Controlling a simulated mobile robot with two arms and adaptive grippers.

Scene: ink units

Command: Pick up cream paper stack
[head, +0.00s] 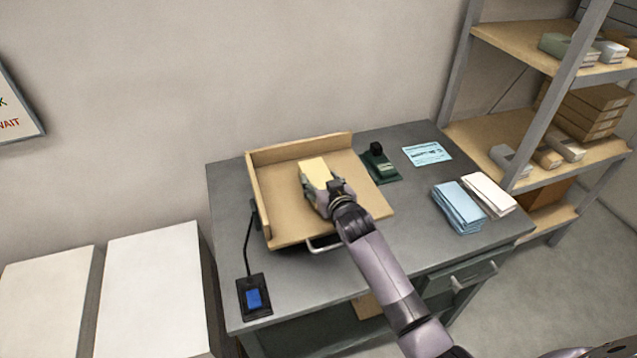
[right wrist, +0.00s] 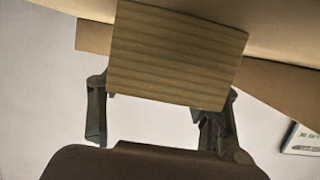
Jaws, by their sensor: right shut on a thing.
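The cream paper stack (head: 314,170) is a pale yellow block above the wooden tray (head: 278,228) on the grey table. My right gripper (head: 322,190) is shut on it, reaching in from the front. In the right wrist view the stack (right wrist: 175,55) shows a tan face with fine parallel lines, between the two dark fingers (right wrist: 155,112). Whether the stack touches the tray floor is hard to tell. My left gripper is not in view.
The tray has raised walls at the back and left. A green stamp device (head: 380,164), a blue card (head: 427,153), a blue stack (head: 459,207) and a whitish stack (head: 488,194) lie to the right. A blue-button pad (head: 254,298) sits front left. Shelves (head: 520,130) stand at right.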

